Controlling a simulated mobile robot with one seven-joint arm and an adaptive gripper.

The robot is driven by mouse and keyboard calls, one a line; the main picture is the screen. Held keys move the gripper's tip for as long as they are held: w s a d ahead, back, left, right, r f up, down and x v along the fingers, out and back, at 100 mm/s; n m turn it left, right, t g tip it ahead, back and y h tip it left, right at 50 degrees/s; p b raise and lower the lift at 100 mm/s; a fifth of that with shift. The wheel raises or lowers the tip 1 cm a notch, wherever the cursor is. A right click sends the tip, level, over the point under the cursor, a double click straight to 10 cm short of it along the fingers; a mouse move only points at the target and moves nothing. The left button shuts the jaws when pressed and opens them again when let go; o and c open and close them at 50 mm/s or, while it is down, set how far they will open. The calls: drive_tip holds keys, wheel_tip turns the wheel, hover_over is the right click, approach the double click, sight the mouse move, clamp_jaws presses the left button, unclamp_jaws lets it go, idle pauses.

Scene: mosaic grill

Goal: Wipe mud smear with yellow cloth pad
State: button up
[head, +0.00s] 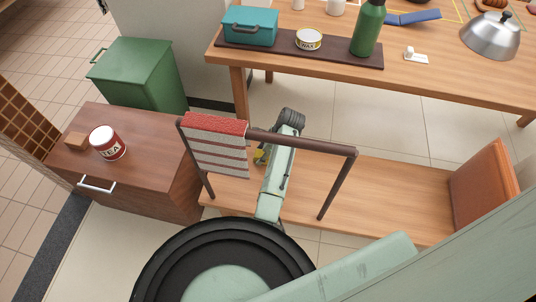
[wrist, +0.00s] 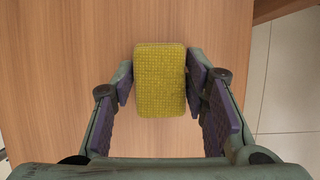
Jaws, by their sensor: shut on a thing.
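The yellow cloth pad (wrist: 161,62) is a textured, rounded block. It sits between the two purple-padded fingers of my gripper (wrist: 160,84), which are shut on its sides. In the head view, only a small part of the yellow pad (head: 259,157) shows, beside the end of my arm and right of the striped towel. The pad is over the brown wooden bench top (head: 320,187); I cannot tell whether it touches the wood. No mud smear is visible in either view; the pad and arm hide part of the wood.
A brown rail (head: 318,145) with a red-and-white towel (head: 217,147) stands close to my arm. An orange cushion (head: 483,190) is at the bench's right end. Bare bench lies right of my arm.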

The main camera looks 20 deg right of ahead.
drive_tip(key=shift+r, duration=0.1)
drive_tip(key=shift+r, duration=3)
drive_tip(key=shift+r, duration=1.5)
